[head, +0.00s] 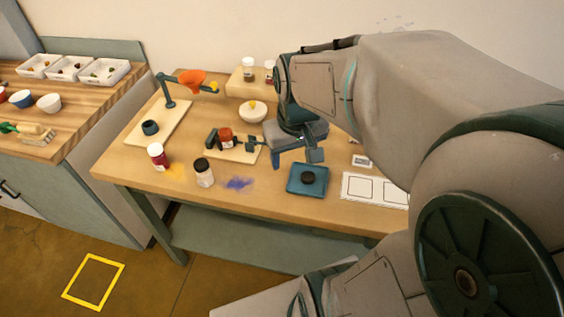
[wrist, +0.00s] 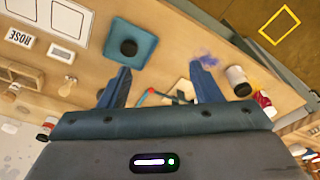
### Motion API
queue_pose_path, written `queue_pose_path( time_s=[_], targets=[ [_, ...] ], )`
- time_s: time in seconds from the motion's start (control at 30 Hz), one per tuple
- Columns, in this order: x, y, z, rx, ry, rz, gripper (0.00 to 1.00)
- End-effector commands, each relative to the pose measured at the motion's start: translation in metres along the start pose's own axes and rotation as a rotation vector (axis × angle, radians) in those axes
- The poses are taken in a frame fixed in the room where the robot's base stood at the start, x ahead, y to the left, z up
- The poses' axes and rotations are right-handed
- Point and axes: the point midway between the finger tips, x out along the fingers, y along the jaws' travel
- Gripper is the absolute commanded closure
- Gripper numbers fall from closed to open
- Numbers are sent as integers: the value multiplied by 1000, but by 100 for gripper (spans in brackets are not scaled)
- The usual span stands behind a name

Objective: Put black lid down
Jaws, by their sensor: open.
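The black lid (head: 308,177) lies flat on a small blue square tray (head: 294,188) near the table's front edge. In the wrist view the black lid (wrist: 128,47) sits near the middle of the tray (wrist: 145,62). My gripper (head: 295,157) is open and empty, above the table just behind the tray. In the wrist view its two blue fingers (wrist: 160,70) are spread with nothing between them. The lid is clear of both fingers.
A dark-capped jar (head: 204,177) and a red jar (head: 157,160) stand at the front left. A clamp holds a jar (head: 226,135) on a board. A white bowl (head: 252,115) is behind. A framed white card (head: 375,189) lies right of the tray.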

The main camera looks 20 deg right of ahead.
Motion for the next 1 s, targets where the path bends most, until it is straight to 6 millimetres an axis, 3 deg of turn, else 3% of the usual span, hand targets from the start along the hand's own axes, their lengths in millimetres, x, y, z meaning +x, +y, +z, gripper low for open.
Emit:
queue_pose_path(
  time_s=[0.2, 0.4, 1.0],
  targets=[
    [-17, -26, 36, -8, 76, -15, 42],
    [-21, -36, 53, -8, 106, -26, 42],
    [-21, -37, 55, -7, 110, -28, 42]
  ],
)
